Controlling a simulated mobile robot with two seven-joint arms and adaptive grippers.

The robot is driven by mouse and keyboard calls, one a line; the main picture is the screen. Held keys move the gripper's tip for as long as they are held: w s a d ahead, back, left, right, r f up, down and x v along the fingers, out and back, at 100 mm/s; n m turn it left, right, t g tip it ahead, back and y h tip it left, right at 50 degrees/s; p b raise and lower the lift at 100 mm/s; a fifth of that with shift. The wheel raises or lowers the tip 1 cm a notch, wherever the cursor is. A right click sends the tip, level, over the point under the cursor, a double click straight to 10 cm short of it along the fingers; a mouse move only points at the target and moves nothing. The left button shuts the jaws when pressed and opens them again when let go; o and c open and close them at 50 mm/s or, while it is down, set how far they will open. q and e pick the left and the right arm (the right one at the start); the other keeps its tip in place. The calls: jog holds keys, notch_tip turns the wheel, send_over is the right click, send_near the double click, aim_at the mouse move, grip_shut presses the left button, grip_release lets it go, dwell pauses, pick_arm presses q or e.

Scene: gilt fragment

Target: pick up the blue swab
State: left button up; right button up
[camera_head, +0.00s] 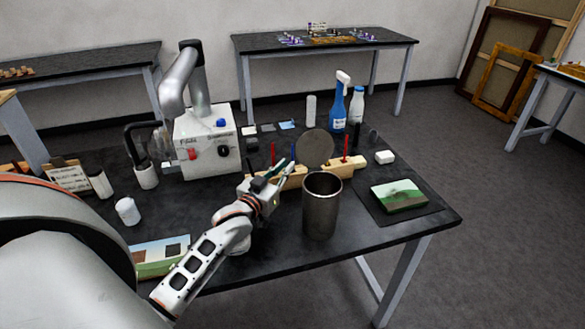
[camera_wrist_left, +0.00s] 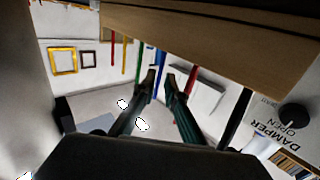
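The blue swab (camera_head: 293,154) stands upright in a long wooden rack (camera_head: 330,167) in the middle of the table. My left gripper (camera_head: 280,168) is at the left part of the rack, its dark fingers pointing toward the blue swab. In the left wrist view, the two fingers (camera_wrist_left: 163,75) are a little apart below the wooden rack (camera_wrist_left: 200,35). A thin blue shaft (camera_wrist_left: 158,60) shows near the gap between the tips. I cannot tell whether it touches a finger. My right gripper is not in view.
Red swabs (camera_head: 346,147) stand in the same rack. A tall metal cylinder (camera_head: 320,208) stands close in front, right of my gripper. A white machine (camera_head: 207,145) stands at the left. A blue spray bottle (camera_head: 338,108) is behind. A small painting (camera_head: 398,195) lies at the right.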

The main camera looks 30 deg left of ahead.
pick_arm(q)
jog(key=w, duration=0.5)
jog(key=shift+a, duration=0.2)
jog(key=shift+s, duration=0.1)
grip_shut()
jog(key=shift+r, duration=0.15)
